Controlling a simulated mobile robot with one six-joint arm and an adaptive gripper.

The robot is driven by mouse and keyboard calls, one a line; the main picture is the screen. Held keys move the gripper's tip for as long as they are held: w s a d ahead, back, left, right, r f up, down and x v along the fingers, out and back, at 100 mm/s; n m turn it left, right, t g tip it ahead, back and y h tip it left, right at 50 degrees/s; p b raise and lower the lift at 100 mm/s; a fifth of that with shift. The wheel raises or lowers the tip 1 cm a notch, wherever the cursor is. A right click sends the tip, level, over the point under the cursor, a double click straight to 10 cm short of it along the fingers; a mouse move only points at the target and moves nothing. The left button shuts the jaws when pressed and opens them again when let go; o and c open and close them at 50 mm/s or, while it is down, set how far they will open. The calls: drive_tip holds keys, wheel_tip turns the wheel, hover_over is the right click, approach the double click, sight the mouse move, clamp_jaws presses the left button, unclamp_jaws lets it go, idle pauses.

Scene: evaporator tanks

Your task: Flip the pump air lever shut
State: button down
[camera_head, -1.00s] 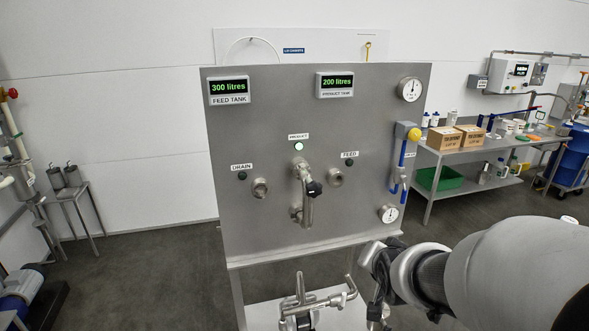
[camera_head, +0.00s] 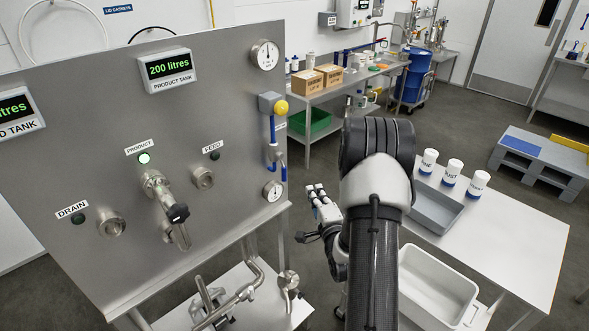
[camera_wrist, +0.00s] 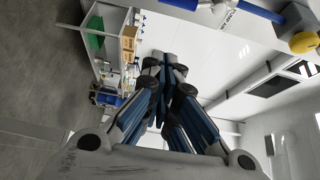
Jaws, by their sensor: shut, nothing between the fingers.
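The grey steel panel (camera_head: 100,150) carries a blue air line (camera_head: 272,130) near its right edge. A grey box with a yellow knob (camera_head: 281,107) sits at the top of the line. A small metal valve with a blue lever (camera_head: 279,158) is partway down it; the lever's exact angle is too small to tell. My gripper (camera_head: 315,191) is right of the panel edge, apart from the line, shut and empty. In the wrist view its closed fingers (camera_wrist: 170,62) point away from the camera. The blue line (camera_wrist: 246,10) and yellow knob (camera_wrist: 304,42) show at the top right there.
Gauges sit above (camera_head: 265,55) and below (camera_head: 272,191) the valve. A product valve (camera_head: 165,205) juts from the panel. Pipework (camera_head: 225,300) stands below. A white table with bottles (camera_head: 453,172) and a grey tray (camera_head: 436,212) is to the right. A bench (camera_head: 345,80) stands behind.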

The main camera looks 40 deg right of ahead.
sight(283, 168)
drive_tip(key=shift+s, duration=0.15)
drive_tip(key=w+b, duration=0.1)
drive_tip(key=w, duration=0.8)
drive_tip(key=shift+w+d+b, duration=0.25)
drive_tip(key=shift+b, duration=0.1)
